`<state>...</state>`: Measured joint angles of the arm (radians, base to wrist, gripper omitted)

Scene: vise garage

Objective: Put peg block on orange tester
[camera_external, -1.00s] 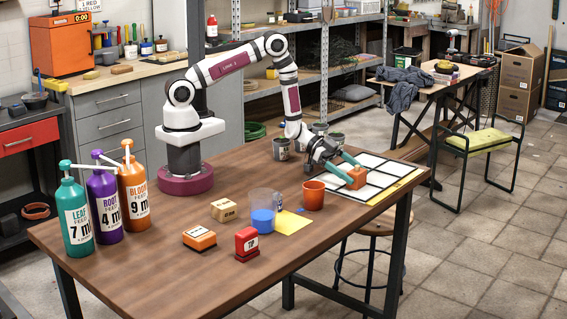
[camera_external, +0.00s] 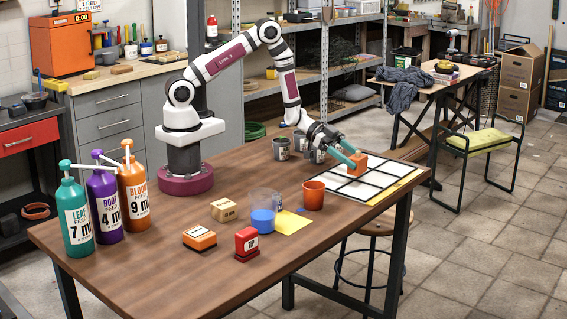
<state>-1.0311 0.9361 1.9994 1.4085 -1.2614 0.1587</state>
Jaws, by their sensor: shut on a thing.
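My gripper (camera_external: 352,160) is shut on an orange block (camera_external: 360,165) at the right of the table, over the back part of a white gridded board (camera_external: 366,188). I cannot tell the gap below the block. I cannot tell for sure if it is the peg block. An orange block with a pale top (camera_external: 200,238) lies at the table's front middle, well left of my gripper. An orange machine with a lit display (camera_external: 58,46) stands on the back-left counter. No label shows which orange thing is the tester.
A red block (camera_external: 246,243), a wooden block (camera_external: 224,210), a clear cup with blue contents (camera_external: 263,215) and an orange cup (camera_external: 313,196) stand mid-table. Grey cups (camera_external: 281,148) stand behind. Pump bottles (camera_external: 104,204) stand left.

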